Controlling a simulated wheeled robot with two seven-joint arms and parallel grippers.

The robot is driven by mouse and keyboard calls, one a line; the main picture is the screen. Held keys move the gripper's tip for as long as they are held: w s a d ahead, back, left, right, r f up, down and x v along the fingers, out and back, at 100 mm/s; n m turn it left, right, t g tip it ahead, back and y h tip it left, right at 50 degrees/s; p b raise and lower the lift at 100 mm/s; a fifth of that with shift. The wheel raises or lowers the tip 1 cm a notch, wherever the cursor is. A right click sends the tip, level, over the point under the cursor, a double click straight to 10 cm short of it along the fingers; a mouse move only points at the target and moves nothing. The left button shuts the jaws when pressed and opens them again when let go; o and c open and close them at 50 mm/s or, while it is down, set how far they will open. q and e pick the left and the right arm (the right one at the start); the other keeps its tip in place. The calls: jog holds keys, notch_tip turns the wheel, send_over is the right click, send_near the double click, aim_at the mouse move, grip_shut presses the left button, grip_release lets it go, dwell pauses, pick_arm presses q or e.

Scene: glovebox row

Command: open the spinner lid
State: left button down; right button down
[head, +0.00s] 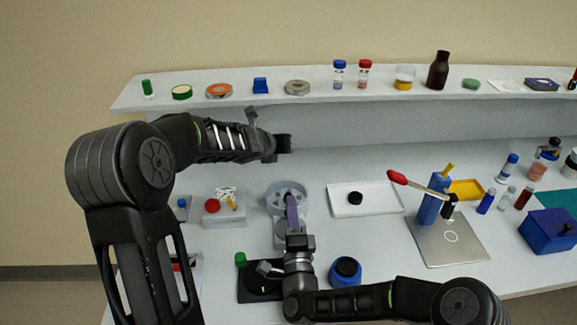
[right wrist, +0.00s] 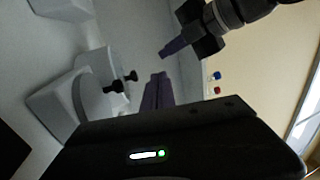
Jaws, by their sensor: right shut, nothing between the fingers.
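A round pale grey device (head: 273,200), which looks like the spinner, stands on the bench left of centre. Its top shows a ring with darker recesses. I cannot tell where its lid sits, as my right gripper covers part of it. My right gripper (head: 291,200) has purple fingers that reach over the device's middle from the front. They are shut and empty, also in the right wrist view (right wrist: 157,90). My left gripper (head: 284,144) hangs behind and above the device. Its purple fingertips show in the right wrist view (right wrist: 174,48), but their opening is unclear.
A white tray (head: 380,206) with a black knob lies to the right. A white box (head: 222,215) with a red cap stands left. A shelf (head: 320,88) with small containers runs behind.

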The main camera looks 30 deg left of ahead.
jog(key=x, duration=0.8)
jog(key=r+x, duration=0.1)
jog(key=x, duration=0.3)
jog(key=shift+w+d, duration=0.1)
jog(key=shift+d, duration=0.1)
pick_arm(q)
jog(key=c, duration=2.1)
grip_release()
jog(key=o, duration=0.8)
jog(key=shift+c, duration=0.2)
jog(key=s+d+r, duration=0.1)
jog(key=s, duration=0.7)
jog(key=s+d+r, duration=0.1)
jog(key=s, duration=0.7)
jog(key=shift+d+r, duration=0.35)
jog(key=shift+r, duration=0.05)
